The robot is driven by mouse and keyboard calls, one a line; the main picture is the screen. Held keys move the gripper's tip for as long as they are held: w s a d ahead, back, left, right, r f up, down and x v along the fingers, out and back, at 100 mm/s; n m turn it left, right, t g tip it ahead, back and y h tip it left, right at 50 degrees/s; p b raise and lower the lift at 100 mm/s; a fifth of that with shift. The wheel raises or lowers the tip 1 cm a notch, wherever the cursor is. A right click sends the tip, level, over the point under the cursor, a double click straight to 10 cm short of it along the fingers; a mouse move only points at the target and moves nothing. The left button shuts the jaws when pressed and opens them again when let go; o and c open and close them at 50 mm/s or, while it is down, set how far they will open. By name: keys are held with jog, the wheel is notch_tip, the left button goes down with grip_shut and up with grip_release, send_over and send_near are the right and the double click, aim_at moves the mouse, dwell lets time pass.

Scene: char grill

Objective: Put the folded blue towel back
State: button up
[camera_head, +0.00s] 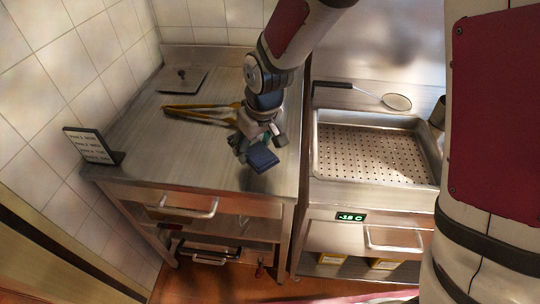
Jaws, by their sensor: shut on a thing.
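The folded blue towel (262,159) is a small dark blue block near the front right of the steel counter (140,135). My gripper (252,146) comes down from above and is shut on the towel. The towel sticks out below and in front of the fingers. I cannot tell whether the towel touches the counter or hangs just above it. The fingers and my wrist hide its far side.
Yellow-handled tongs (190,110) lie behind my gripper. A small sign (90,147) stands at the counter's left edge. A flat lid with a knob (183,78) lies at the back. A perforated basin (370,154) and a strainer (394,101) are at right.

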jog(key=s+d+f+p, duration=0.1)
jog(key=s+d+p, duration=0.1)
jog(key=s+d, duration=0.85)
jog(key=w+a, duration=0.1)
jog(key=w, duration=0.3)
jog(key=w+a+f, duration=0.1)
jog(key=w+a, duration=0.1)
jog(key=w, duration=0.3)
jog(key=w+a, duration=0.2)
jog(key=w, duration=0.3)
jog(key=shift+f, duration=0.3)
jog(key=shift+f+p, duration=0.4)
jog(key=shift+f, duration=1.35)
jog(key=shift+f, duration=0.15)
jog(key=o, duration=1.1)
